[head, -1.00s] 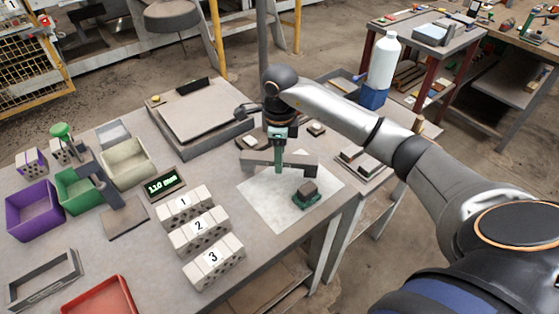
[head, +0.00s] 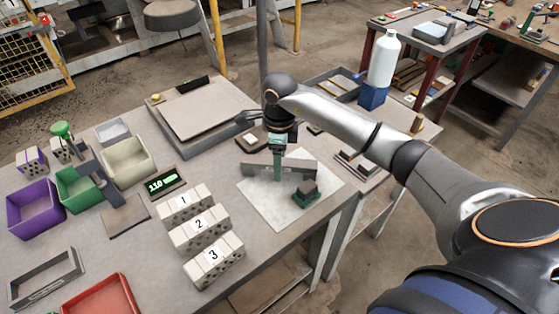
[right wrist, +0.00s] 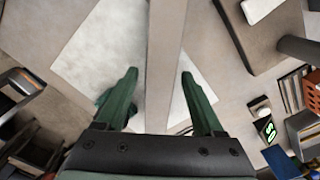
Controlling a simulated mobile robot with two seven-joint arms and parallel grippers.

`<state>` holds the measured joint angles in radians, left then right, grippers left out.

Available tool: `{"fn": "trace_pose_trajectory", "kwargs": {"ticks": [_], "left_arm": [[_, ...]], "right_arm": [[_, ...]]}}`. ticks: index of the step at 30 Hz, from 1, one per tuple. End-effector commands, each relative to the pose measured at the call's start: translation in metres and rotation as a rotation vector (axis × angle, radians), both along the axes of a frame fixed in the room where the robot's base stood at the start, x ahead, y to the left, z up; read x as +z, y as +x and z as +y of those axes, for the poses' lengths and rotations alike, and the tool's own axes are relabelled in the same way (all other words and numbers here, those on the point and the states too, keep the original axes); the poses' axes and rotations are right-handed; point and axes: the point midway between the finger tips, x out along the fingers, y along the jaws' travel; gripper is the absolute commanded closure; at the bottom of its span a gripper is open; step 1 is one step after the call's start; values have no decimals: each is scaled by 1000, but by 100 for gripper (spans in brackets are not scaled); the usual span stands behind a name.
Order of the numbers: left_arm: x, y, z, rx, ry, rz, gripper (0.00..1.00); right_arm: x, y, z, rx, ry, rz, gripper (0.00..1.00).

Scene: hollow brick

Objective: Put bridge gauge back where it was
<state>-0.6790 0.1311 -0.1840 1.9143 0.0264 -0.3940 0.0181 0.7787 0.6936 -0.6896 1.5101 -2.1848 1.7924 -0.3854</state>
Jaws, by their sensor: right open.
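The bridge gauge is a long grey bar with down-turned ends (head: 299,169). It is over the white sheet (head: 276,214) on the table, beside a small dark block on a green base (head: 306,194). Whether its feet touch the surface is hard to tell. My right gripper (head: 278,178) points down at the middle of the bar. In the right wrist view, the open green fingers (right wrist: 158,82) are on either side of the bar (right wrist: 165,60), with a gap at the left finger. My left gripper is not in view.
Three numbered hollow bricks (head: 199,223) lie left of the sheet. A flat plate device (head: 203,108) stands behind, and a display (head: 166,182) and purple (head: 34,208), green and cream bins are at the left. The table's right edge is close to the sheet.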

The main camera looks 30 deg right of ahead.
Motion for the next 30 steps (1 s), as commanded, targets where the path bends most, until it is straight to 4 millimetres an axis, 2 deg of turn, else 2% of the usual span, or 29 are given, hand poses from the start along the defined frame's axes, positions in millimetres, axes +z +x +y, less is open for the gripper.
{"fn": "trace_pose_trajectory", "kwargs": {"ticks": [5,15,19,24,30], "left_arm": [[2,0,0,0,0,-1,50],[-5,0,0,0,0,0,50],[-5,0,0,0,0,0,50],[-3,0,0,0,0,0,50],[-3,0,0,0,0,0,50]], "right_arm": [[12,1,0,0,0,-4,31],[84,1,0,0,0,-6,31],[107,1,0,0,-2,-4,31],[121,0,0,-1,-1,-1,31],[124,0,0,-1,1,1,31]]}}
